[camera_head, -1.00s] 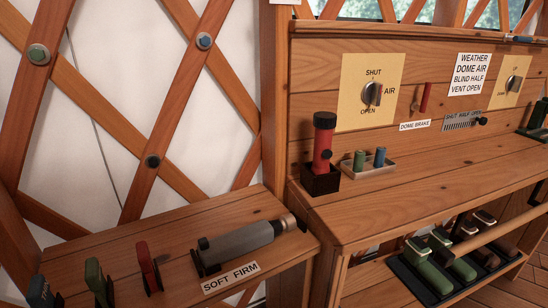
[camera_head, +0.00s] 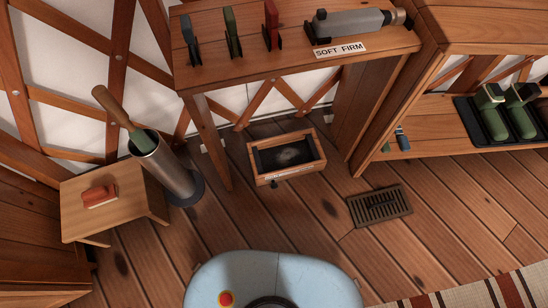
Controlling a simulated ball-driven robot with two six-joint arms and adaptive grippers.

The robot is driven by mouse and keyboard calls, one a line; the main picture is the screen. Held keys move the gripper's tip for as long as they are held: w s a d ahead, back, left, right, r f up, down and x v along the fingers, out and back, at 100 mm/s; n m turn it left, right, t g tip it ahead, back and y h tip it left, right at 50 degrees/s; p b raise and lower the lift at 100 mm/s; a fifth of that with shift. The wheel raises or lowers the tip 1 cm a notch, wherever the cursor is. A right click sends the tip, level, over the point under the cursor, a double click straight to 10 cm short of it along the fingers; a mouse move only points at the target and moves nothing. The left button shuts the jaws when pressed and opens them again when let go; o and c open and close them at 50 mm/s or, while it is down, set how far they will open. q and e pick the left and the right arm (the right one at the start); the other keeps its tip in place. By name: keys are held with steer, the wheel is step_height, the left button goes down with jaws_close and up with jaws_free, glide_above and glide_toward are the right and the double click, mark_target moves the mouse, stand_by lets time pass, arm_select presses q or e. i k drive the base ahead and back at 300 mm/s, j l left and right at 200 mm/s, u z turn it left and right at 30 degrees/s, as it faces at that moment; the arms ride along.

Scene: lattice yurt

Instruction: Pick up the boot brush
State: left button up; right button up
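A small brush (camera_head: 99,196), reddish-orange on top with a paler underside, lies on a low wooden stool (camera_head: 136,196) at the left; it looks like the boot brush. The stool top around it is bare. Neither of my grippers is in view, and nothing touches the brush.
A metal cylinder (camera_head: 171,172) holding a wooden-handled tool (camera_head: 114,108) stands close behind the stool's right side. A wooden box (camera_head: 287,158) sits on the floor under the bench (camera_head: 290,60). A floor grate (camera_head: 379,207) lies right of it. Floorboards between are clear.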

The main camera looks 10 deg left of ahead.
mark_target(92, 198)
steer(key=k+j, duration=0.2)
steer(key=k, duration=0.3)
steer(key=u, duration=1.7)
steer(key=j+z, duration=0.15)
steer(key=z, duration=1.15)
steer(key=k+j, duration=0.15)
steer(key=k, duration=0.5)
